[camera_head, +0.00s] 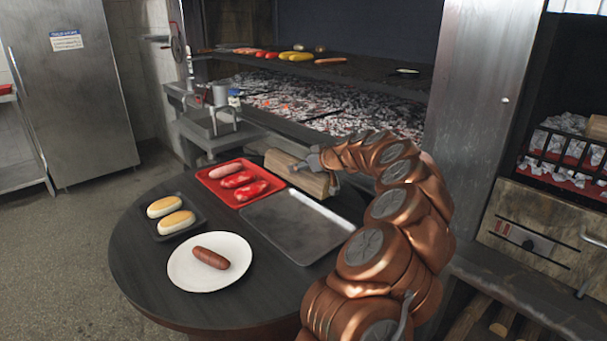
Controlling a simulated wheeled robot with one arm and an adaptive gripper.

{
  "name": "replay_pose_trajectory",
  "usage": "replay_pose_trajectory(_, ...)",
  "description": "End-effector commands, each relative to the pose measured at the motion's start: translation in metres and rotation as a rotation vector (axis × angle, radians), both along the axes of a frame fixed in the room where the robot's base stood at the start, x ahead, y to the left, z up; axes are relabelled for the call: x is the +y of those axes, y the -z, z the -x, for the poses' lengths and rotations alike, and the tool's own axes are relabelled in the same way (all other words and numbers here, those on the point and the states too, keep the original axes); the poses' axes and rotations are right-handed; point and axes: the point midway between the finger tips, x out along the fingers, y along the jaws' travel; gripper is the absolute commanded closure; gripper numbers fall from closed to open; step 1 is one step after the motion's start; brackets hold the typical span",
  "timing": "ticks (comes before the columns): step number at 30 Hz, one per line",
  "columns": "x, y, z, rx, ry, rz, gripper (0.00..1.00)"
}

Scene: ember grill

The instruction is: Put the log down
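My gripper (314,164) is at the far side of the round dark table, at the end of my copper-coloured arm. A pale wooden log (296,175) is at the gripper, with the fingers at its top and right side. The gripper looks shut on the log. The log lies roughly level, slanting down to the right, beyond the empty grey tray (300,226) and right of the red tray (214,184). I cannot tell whether the log touches the table or hangs above it.
The round table (150,262) also bears a white plate (232,274) with a sausage and a dark tray (166,234) with two buns. The red tray holds several sausages or meat pieces. Behind is the grill with glowing embers (300,98) and a food-laden shelf (375,73).

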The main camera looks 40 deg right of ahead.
Motion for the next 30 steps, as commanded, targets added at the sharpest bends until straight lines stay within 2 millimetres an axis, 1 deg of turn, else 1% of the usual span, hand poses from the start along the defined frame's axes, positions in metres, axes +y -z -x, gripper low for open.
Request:
replay_pose_trajectory(6,-0.001,0.022,0.001,-0.003,0.004,-0.001,1.00)
replay_pose_trajectory(9,-0.001,0.029,0.001,-0.003,0.005,-0.002,1.00)
replay_pose_trajectory(22,-0.001,0.033,0.001,-0.003,0.004,0.000,1.00)
replay_pose_trajectory(23,-0.001,0.033,0.001,-0.002,0.003,0.001,0.32)
replay_pose_trajectory(27,-0.001,0.033,0.001,-0.001,0.002,0.000,0.17)
replay_pose_trajectory(29,-0.001,0.033,0.001,-0.001,0.002,0.000,0.11)
replay_pose_trajectory(30,-0.001,0.033,0.001,-0.001,0.002,0.000,0.10)
